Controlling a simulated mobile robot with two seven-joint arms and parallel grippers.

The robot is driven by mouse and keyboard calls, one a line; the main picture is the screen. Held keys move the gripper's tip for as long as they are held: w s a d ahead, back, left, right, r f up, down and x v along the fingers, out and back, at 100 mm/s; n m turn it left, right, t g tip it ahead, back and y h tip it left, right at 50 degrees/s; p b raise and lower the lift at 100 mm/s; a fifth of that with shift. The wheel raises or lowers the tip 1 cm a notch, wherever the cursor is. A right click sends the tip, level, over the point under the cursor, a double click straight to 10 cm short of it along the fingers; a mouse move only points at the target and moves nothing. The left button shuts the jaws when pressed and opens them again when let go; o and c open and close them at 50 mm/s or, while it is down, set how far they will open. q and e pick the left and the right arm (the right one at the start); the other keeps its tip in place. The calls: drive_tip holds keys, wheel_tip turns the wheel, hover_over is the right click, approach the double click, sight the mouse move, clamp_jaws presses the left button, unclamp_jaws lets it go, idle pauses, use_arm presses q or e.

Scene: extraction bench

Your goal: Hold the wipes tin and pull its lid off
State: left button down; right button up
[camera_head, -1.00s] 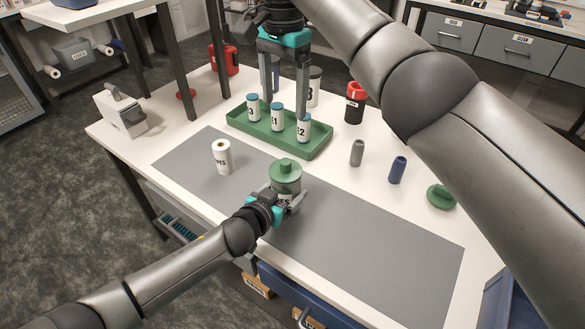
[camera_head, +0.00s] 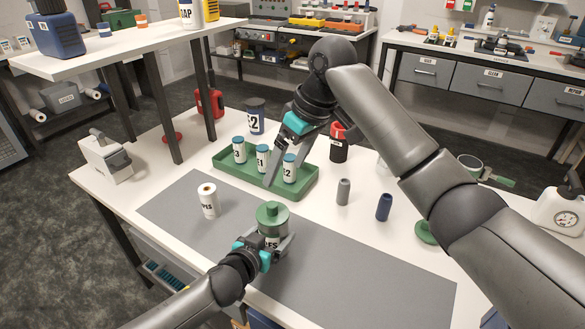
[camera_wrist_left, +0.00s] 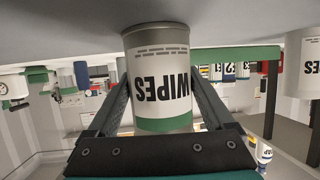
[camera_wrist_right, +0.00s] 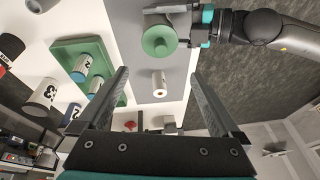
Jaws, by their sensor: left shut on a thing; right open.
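The wipes tin (camera_head: 271,240) stands on the grey mat (camera_head: 330,270), with its green knobbed lid (camera_head: 272,214) on top. My left gripper (camera_head: 270,250) is shut around the tin's body from the front. The left wrist view shows the tin (camera_wrist_left: 160,85) between the fingers, its WIPES label upside down. My right gripper (camera_head: 274,165) is open and empty, above and behind the tin, near the green tray. In the right wrist view the lid (camera_wrist_right: 159,41) lies beyond the fingers, near the top of the picture, with nothing between the fingers.
A green tray (camera_head: 236,176) with several small labelled canisters stands behind the tin. A white wipes roll (camera_head: 208,201) stands left on the mat. Grey (camera_head: 343,192) and blue (camera_head: 384,207) cylinders stand to the right. Another green lid-like piece (camera_head: 426,232) is partly hidden by my right arm.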

sight(272, 204)
drive_tip(key=a+f+n, duration=0.1)
drive_tip(key=f, duration=0.3)
drive_tip(key=a+f+n, duration=0.1)
drive_tip(key=f, duration=0.2)
drive_tip(key=w+a+f+n, duration=0.1)
drive_tip(key=f, duration=0.3)
drive_tip(key=shift+a+f+n+y, duration=0.15)
drive_tip(key=shift+f+n+y, duration=0.15)
drive_tip(key=shift+c, duration=0.4)
drive_tip(key=c, duration=1.1)
drive_tip(key=shift+w+r, duration=0.1)
drive_tip(key=shift+r, duration=0.15)
drive_tip(key=shift+r, duration=0.9)
